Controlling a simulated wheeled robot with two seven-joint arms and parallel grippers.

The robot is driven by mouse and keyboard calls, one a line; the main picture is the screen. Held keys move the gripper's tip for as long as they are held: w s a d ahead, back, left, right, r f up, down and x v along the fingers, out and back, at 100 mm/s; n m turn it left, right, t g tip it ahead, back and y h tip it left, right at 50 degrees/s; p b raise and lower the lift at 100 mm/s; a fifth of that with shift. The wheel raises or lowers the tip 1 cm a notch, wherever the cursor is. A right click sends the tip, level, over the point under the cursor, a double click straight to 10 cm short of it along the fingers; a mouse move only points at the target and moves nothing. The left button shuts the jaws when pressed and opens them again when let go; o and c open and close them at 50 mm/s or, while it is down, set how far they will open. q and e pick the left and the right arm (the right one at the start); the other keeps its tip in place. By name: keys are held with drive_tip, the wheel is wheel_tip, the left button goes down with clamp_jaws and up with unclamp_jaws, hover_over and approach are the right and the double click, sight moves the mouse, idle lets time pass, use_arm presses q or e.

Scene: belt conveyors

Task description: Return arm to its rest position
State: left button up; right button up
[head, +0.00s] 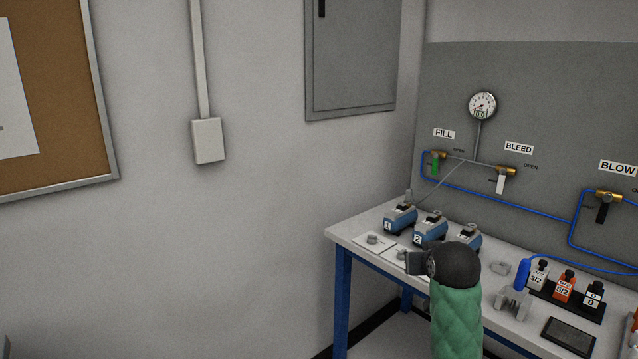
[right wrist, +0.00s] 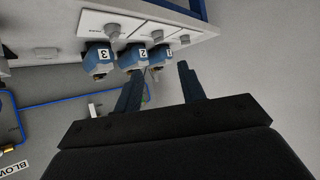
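My right arm, in a green sleeve with a black rounded wrist, rises from the bottom of the head view in front of the bench. My right gripper (right wrist: 160,68) shows in the right wrist view with two dark blue fingers spread apart and nothing between them. In the head view the wrist largely hides it, and the arm hides part of the bench. My left arm and gripper are not in view.
A white bench (head: 345,232) with blue legs carries numbered blue units (head: 400,218), white plates with knobs, small labelled bottles (head: 565,285) and a dark flat pad (head: 568,337). Behind it stands a grey panel with a gauge (head: 482,105) and valves. Left of the bench is bare wall.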

use_arm(q)
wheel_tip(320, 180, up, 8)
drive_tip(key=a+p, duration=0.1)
drive_tip(key=p, duration=0.4)
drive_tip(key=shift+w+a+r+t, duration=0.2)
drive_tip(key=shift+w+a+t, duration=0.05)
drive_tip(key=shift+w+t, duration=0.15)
use_arm(e)
drive_tip(key=s+a+f+n+g, duration=0.1)
drive_tip(key=s+a+f+g, duration=0.2)
drive_tip(key=s+f, duration=0.8)
drive_tip(key=s+a+f+g+y, duration=0.1)
drive_tip(key=s+a+f+g, duration=0.2)
drive_tip(key=s+f, duration=0.8)
drive_tip(key=s+a+f+n+g+y, duration=0.1)
drive_tip(key=s+a+f+g, duration=0.2)
drive_tip(key=s+f, duration=0.8)
drive_tip(key=s+a, duration=0.1)
drive_tip(key=s, duration=1)
drive_tip(key=shift+f+n+g, duration=0.25)
drive_tip(key=shift+n+g, duration=0.05)
